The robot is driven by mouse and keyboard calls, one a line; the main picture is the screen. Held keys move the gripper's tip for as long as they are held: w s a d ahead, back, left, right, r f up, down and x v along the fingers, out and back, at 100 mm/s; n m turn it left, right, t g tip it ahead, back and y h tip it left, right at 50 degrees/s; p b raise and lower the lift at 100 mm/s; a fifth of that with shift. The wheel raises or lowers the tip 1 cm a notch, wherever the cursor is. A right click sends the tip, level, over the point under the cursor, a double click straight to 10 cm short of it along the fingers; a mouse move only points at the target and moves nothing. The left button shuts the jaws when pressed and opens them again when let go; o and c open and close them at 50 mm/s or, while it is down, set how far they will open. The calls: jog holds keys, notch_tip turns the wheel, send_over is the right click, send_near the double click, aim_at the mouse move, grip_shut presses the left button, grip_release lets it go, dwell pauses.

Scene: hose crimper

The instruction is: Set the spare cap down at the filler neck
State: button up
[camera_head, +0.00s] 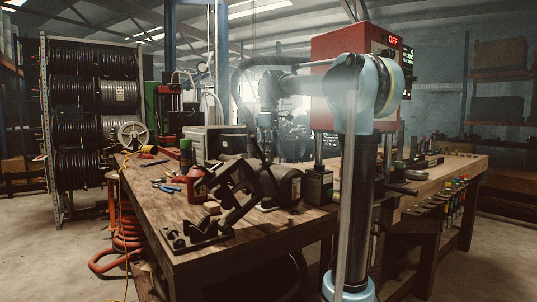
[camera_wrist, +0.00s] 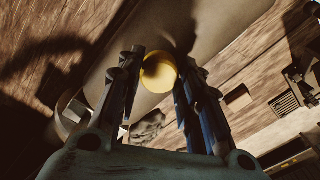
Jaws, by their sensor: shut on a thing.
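A round yellow cap (camera_wrist: 158,73), which I take to be the spare cap, sits between the fingertips of my gripper (camera_wrist: 160,64) in the wrist view. The gripper is shut on it, one dark finger on each side. A broad pale surface (camera_wrist: 215,30) lies beyond the cap; I cannot tell whether they touch. In the head view my gripper (camera_head: 266,148) points down over the bench, above a dark rounded body (camera_head: 281,187). The cap cannot be made out there. I cannot pick out the filler neck in either view.
The wooden bench (camera_head: 215,262) holds a black angled stand (camera_head: 222,205), a red container (camera_head: 198,185) and blue-handled pliers (camera_head: 169,188) on the left. A red machine (camera_head: 335,50) rises behind my arm. The bench's front left corner has some bare wood.

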jog(key=shift+f, duration=0.15)
jog(key=o, duration=1)
notch_tip(320, 180, up, 12)
jog(key=shift+f, duration=0.1)
